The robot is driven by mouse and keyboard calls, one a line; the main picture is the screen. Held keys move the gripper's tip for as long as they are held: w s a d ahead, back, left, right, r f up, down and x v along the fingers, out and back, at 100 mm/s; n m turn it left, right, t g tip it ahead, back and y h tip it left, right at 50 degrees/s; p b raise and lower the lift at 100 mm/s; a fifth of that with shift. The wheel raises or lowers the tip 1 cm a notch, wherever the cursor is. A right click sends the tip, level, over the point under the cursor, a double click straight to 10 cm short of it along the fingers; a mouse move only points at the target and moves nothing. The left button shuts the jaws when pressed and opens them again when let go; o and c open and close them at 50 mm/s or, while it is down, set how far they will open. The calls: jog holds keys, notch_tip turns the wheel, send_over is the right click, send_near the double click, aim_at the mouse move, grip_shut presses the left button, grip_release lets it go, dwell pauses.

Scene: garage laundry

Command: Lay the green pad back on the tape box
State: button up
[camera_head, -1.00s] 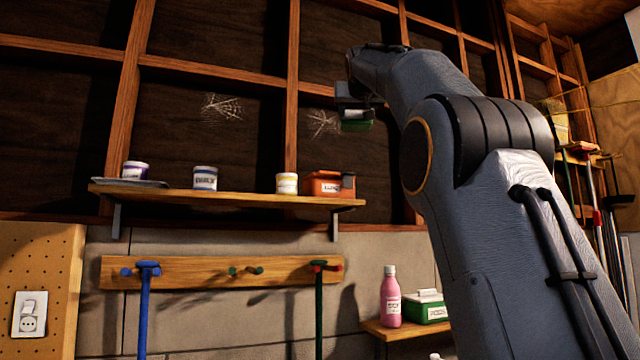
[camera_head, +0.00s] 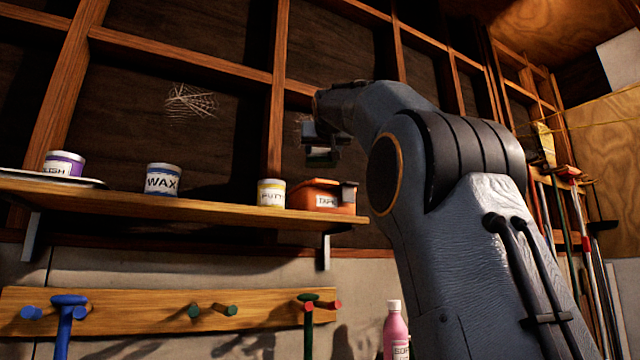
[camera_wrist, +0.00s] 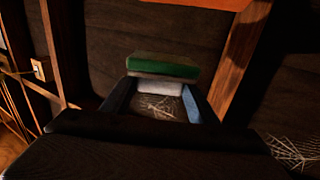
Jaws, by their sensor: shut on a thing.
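The green pad (camera_head: 322,158) is held in my gripper (camera_head: 320,146), up above the shelf and the tape box. In the wrist view the pad (camera_wrist: 165,66), green with a paler layer along one edge, sits at the tips of my gripper's two fingers (camera_wrist: 160,92). The orange tape box (camera_head: 305,195), with a white label, stands at the right end of the shelf, below the pad and apart from it. A small grey piece shows at the box's right end. An orange strip of the box (camera_wrist: 195,3) shows at the top edge of the wrist view.
The wooden shelf (camera_head: 180,205) also bears a putty tub (camera_head: 271,193), a wax tub (camera_head: 163,180) and a purple-labelled tub (camera_head: 64,164). A peg rail (camera_head: 150,312) hangs below. A pink bottle (camera_head: 395,335) stands lower right. Wall studs and cobwebs are behind.

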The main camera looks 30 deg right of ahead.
jog(key=shift+f, duration=3.55)
jog(key=shift+f, duration=0.1)
jog(key=o, duration=1.6)
jog(key=shift+r, duration=0.2)
jog(key=b+v, duration=0.5)
jog(key=v, duration=0.7)
jog(key=shift+s+f, duration=0.1)
